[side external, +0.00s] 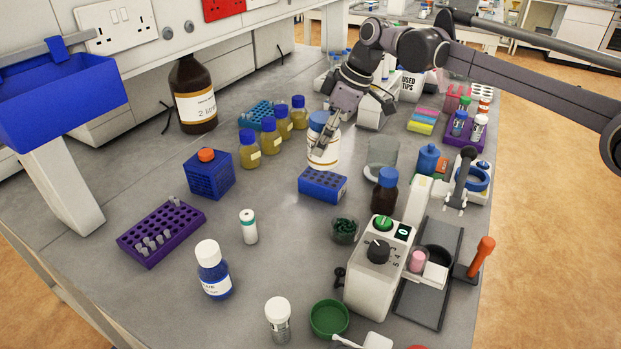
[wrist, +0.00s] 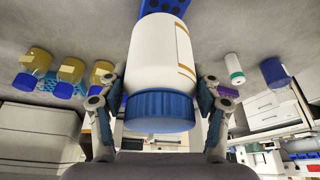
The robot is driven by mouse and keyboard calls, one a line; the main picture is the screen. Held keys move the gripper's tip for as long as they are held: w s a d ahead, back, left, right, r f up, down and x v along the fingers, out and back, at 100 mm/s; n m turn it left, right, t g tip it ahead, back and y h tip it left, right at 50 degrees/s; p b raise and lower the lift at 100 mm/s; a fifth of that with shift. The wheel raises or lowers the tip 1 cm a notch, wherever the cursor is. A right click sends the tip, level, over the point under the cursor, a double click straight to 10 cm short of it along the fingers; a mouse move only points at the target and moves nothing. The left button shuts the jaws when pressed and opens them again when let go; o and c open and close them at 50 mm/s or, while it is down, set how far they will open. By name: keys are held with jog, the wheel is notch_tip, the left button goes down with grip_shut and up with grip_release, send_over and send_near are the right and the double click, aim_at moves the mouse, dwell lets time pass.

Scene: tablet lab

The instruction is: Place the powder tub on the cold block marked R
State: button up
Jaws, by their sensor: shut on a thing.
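The powder tub, a white tub with a blue lid, is in my gripper (side external: 326,134) in the side view (side external: 322,153). In the wrist view the tub (wrist: 157,55) fills the middle, lid towards the wrist, with the two fingers of my gripper (wrist: 160,98) on either side of it. A blue block with holes (side external: 322,185) lies just in front of the tub; part of a blue block (wrist: 178,6) shows beyond the tub in the wrist view. A second, teal-blue block (side external: 257,114) stands further back left. I cannot read an R on either block.
Several yellow bottles with blue caps (side external: 249,152) stand left of the tub. A brown bottle with a blue cap (side external: 385,192) stands to the right, by a grey pad (side external: 381,153).

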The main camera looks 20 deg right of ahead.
jog(key=shift+f, duration=1.9)
jog(key=shift+f, duration=0.15)
jog(key=o, duration=1.4)
jog(key=v, duration=1.2)
jog(key=x, duration=1.2)
jog(key=shift+r, duration=0.95)
